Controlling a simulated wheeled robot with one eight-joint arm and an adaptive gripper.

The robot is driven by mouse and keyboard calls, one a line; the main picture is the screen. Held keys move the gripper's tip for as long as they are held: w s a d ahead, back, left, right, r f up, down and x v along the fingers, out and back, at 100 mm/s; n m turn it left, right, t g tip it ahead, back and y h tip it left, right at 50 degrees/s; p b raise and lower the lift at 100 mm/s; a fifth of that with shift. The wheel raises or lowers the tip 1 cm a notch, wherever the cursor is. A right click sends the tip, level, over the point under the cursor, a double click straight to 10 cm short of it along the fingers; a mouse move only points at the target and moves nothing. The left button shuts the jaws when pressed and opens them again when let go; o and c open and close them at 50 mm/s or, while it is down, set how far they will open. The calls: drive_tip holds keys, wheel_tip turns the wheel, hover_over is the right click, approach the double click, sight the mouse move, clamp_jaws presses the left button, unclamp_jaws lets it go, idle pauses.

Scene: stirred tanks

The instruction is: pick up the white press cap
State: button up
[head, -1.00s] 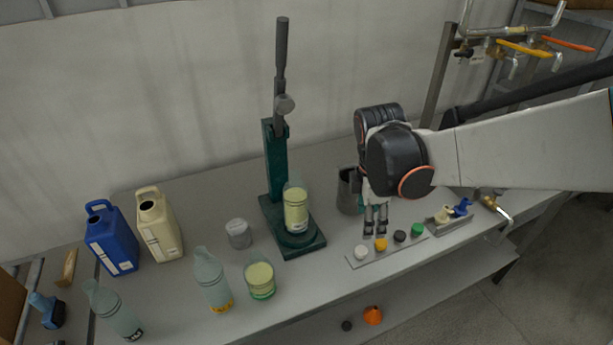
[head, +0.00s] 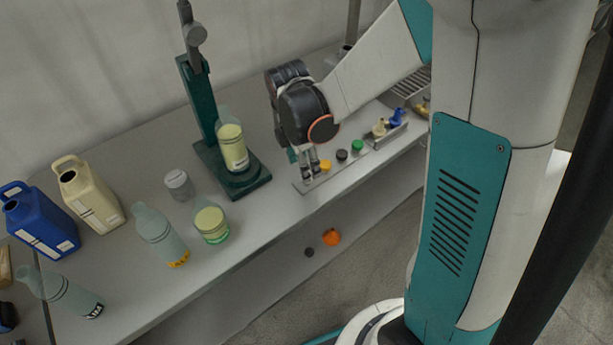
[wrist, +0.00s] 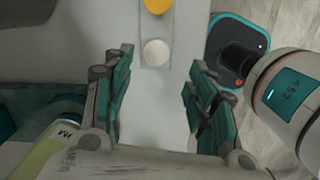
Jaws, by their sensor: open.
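The white press cap (wrist: 156,52) is a round white disc on a pale strip (wrist: 148,25) in the wrist view, beside a yellow cap (wrist: 158,5). It lies just beyond the fingertips, roughly centred between them. My gripper (wrist: 160,72) is open, with nothing between its fingers. In the head view my gripper (head: 310,162) points down over the left end of the cap strip (head: 336,175), where the fingers mostly hide the white cap.
A yellow cap (head: 326,166), a black cap (head: 342,155) and a green cap (head: 357,146) share the strip. Bottles and jugs stand further left. The table edge is close in front.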

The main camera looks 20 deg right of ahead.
drive_tip(key=f, duration=0.1)
drive_tip(key=f+b, duration=0.1)
drive_tip(key=f, duration=0.1)
drive_tip(key=d+f+b, duration=0.1)
drive_tip(key=f, duration=0.1)
drive_tip(key=shift+w, duration=0.4)
drive_tip(key=shift+r, duration=0.15)
drive_tip(key=c, duration=0.7)
